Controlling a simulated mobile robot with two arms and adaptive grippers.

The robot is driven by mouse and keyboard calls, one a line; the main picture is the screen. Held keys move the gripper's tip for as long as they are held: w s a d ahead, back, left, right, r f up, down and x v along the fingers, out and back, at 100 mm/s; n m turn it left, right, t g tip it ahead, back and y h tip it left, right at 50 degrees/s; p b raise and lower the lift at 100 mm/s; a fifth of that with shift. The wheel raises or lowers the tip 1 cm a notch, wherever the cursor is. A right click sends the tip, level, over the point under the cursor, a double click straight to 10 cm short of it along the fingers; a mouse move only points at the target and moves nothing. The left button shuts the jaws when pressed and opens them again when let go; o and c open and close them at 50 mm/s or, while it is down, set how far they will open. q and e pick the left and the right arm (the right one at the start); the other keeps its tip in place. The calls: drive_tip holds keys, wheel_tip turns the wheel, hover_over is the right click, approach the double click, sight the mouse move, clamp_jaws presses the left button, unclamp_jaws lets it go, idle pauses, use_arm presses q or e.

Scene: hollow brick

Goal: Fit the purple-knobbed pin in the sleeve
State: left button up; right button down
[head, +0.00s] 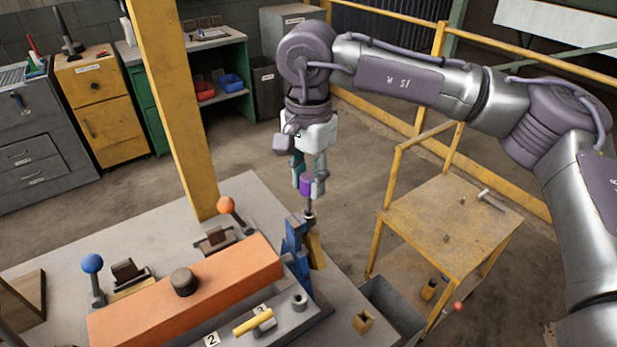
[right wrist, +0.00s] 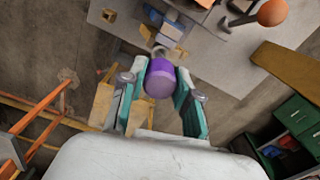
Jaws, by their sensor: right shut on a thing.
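My right gripper (head: 309,188) is shut on the purple knob (head: 305,186) of the pin, above the table's right part. The knob also shows in the right wrist view (right wrist: 160,80), between the teal fingers of the right gripper (right wrist: 162,88). The pin's thin shank (head: 309,203) points down. Its lower end is at or just over a dark grey collar (head: 309,217), which looks like the sleeve, by a blue clamp (head: 294,250). I cannot tell whether the tip is inside the collar. My left gripper is not in view.
An orange block (head: 225,287) with a dark knob lies on the grey table (head: 262,190). A blue ball lever (head: 92,265) and an orange ball lever (head: 226,205) stand behind it. A yellow post (head: 170,100) rises at the table's back edge. A yellow-framed stand (head: 415,215) is at right.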

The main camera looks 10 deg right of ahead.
sight(309, 211)
drive_tip(key=shift+f+b, duration=2.2)
drive_tip(key=shift+f, duration=0.5)
idle(0.5)
drive_tip(key=c, duration=0.7)
unclamp_jaws()
drive_tip(key=shift+c, duration=0.2)
drive_tip(key=shift+r, duration=0.1)
wheel_tip(309, 211, up, 12)
drive_tip(key=shift+f, duration=0.1)
